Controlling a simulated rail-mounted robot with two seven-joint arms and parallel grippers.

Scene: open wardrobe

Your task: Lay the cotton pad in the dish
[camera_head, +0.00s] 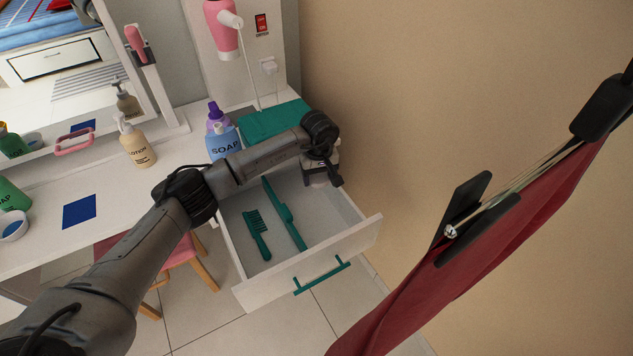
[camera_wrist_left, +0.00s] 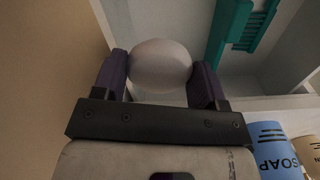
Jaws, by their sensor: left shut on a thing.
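My left gripper (camera_head: 322,180) is over the back right part of the open drawer. In the left wrist view it (camera_wrist_left: 158,80) is shut on the round white cotton pad (camera_wrist_left: 160,66), held between its two dark fingers. In the head view the pad cannot be made out clearly at the gripper. A small white dish (camera_head: 13,228) with a blue inside stands at the left edge of the head view, on the white table top, far from the gripper. My right gripper is not in view.
The open drawer (camera_head: 300,264) holds a teal comb (camera_head: 257,236) and a long teal tool (camera_head: 284,212). A soap bottle (camera_head: 221,140), a lotion bottle (camera_head: 135,146) and a blue square (camera_head: 79,212) are on the table. A red cloth (camera_head: 440,275) hangs at right.

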